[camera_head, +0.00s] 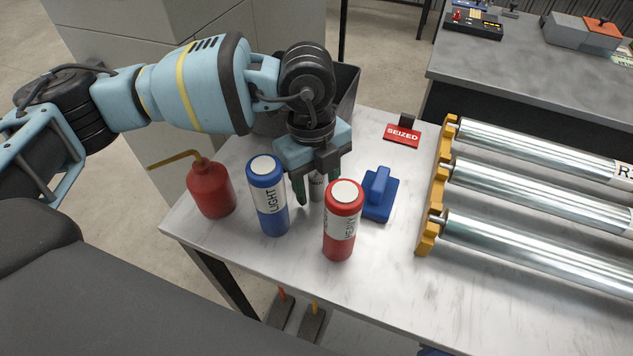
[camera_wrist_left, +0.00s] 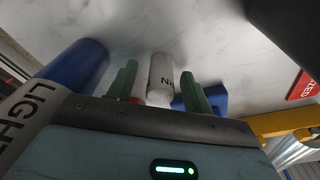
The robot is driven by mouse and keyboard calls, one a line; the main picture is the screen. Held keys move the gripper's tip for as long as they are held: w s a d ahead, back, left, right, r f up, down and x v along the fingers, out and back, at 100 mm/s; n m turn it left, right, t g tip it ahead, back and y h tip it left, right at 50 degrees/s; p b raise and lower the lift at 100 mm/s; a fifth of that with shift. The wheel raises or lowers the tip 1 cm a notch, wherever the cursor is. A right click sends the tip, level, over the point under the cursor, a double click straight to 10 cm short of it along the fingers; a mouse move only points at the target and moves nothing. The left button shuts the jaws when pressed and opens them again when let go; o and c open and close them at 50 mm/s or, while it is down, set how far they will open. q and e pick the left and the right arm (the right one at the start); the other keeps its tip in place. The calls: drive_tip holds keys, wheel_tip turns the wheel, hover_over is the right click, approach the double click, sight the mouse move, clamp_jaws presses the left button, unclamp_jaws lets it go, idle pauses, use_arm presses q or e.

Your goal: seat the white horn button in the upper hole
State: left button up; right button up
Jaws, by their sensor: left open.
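A small white can (camera_head: 316,187) stands between or just beyond the fingers, partly hidden by the red can in front. In the left wrist view the white can (camera_wrist_left: 161,78), lettered "N…", shows between the open fingers (camera_wrist_left: 159,92); contact cannot be told. My right gripper is not in view.
A blue LIGHT can (camera_head: 267,195) and a red can (camera_head: 342,220) stand close in front of the gripper. A red oil can (camera_head: 210,188) is left, a blue handled block (camera_head: 380,195) right. A SEIZED sign (camera_head: 402,135) and metal rollers (camera_head: 530,185) lie beyond.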

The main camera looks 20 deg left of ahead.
sight(317, 175)
use_arm(q)
clamp_jaws()
wheel_tip(317, 175, up, 10)
idle(0.8)
